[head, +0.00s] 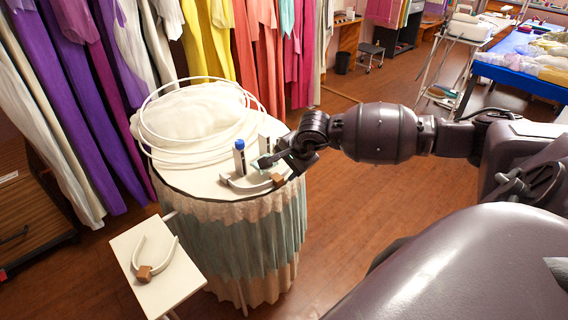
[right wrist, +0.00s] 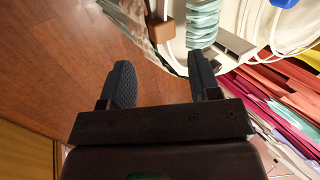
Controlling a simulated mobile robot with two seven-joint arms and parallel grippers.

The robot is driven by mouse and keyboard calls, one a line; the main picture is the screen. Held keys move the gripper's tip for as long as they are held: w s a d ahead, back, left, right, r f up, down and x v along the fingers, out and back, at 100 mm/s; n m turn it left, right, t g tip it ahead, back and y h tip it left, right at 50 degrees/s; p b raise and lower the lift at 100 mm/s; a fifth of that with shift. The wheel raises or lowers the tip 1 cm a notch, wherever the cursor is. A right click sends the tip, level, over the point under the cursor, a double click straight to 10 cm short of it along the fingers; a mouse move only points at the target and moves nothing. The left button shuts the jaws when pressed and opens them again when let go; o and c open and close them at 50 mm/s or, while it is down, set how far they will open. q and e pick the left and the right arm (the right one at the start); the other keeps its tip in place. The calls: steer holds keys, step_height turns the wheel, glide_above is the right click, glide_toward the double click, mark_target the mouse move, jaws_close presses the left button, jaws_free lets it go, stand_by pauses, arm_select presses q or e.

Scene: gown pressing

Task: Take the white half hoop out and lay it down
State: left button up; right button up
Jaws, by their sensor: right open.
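One white half hoop (head: 245,185) with a brown block (head: 277,180) lies on the round skirted table's top, near its front right edge. Another white half hoop (head: 138,250) with a brown block (head: 145,273) lies on the small white side table. My right gripper (head: 275,163) is over the round table's right edge, close to the first hoop. In the right wrist view its two fingers (right wrist: 160,75) are apart with nothing held between them. The brown block (right wrist: 160,29) and a white strip show just beyond the fingertips. My left gripper is not in view.
A blue-capped bottle (head: 239,157) stands on the round table (head: 205,183) beside the hoop. A teal ribbed piece (right wrist: 202,22) and a grey block (right wrist: 236,44) are near my right fingers. Large white rings (head: 150,110) surround a white cloth heap (head: 195,112). Hanging gowns line the back.

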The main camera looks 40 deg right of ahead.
mark_target(272, 183)
steer(key=x, duration=0.9)
steer(key=shift+w+a+f, duration=0.1)
steer(key=shift+f, duration=0.1)
steer(key=shift+w+f, duration=0.2)
steer(key=shift+f, duration=0.25)
steer(key=shift+w+f, duration=0.1)
steer(key=c, duration=0.7)
steer(key=shift+c, duration=0.2)
